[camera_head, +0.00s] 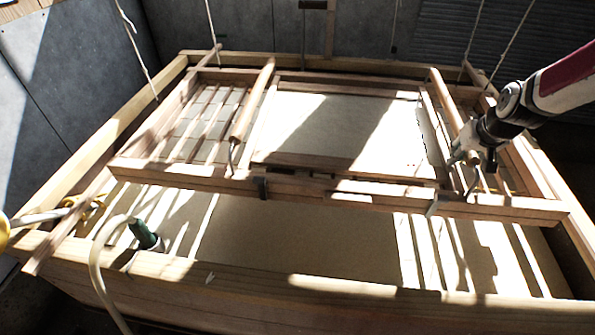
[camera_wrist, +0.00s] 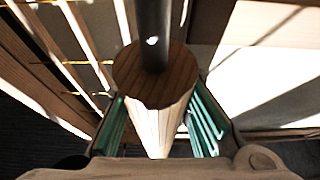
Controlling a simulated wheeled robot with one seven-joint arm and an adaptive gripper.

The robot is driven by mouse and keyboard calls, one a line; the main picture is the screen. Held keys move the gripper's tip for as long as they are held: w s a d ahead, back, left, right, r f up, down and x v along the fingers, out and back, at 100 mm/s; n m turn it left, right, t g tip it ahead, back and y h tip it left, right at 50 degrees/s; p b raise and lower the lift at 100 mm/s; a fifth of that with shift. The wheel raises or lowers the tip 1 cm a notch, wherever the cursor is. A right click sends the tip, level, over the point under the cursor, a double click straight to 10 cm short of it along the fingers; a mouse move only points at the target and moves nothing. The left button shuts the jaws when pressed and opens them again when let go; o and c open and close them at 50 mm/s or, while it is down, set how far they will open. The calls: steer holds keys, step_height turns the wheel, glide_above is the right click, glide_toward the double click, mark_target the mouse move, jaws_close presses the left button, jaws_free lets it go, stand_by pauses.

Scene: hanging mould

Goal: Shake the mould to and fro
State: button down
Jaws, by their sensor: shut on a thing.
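The mould (camera_head: 300,188) is a wooden frame with slats and a pale sheet inside. It hangs on ropes over a large wooden vat (camera_head: 190,282). Wooden handles run front to back on it, one left of centre (camera_head: 252,100) and one at the right (camera_head: 447,98). My gripper (camera_head: 473,160) is at the right handle, near its front end. In the wrist view the round end of the handle (camera_wrist: 155,75) lies between the green-padded fingers, and my gripper (camera_wrist: 160,130) is shut on it. A dark rod stands at the handle's end. The finger contact is partly hidden.
Ropes (camera_head: 140,55) hang at the left, with others at the right. A pale hose (camera_head: 100,250) with a green end (camera_head: 146,235) hangs over the vat's front left rim. A yellow object (camera_head: 4,232) is at the far left. Grey walls stand behind.

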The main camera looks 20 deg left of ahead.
mark_target(472, 165)
steer(key=w, duration=0.1)
steer(key=w+b, duration=0.1)
steer(key=w, duration=0.1)
steer(key=shift+a, duration=0.25)
steer(key=shift+s+r, duration=0.1)
steer(key=shift+s, duration=0.3)
steer(key=s+p, duration=0.2)
steer(key=s, duration=0.1)
steer(key=s+d+p, duration=0.1)
steer(key=s+p, duration=0.1)
steer(key=s, duration=0.1)
steer(key=shift+s+d+r+p, duration=0.1)
steer(key=shift+s+d+p, duration=0.1)
steer(key=shift+s+p, duration=0.1)
steer(key=shift+s, duration=0.3)
steer(key=shift+w+f, duration=0.15)
steer(key=shift+f, duration=0.05)
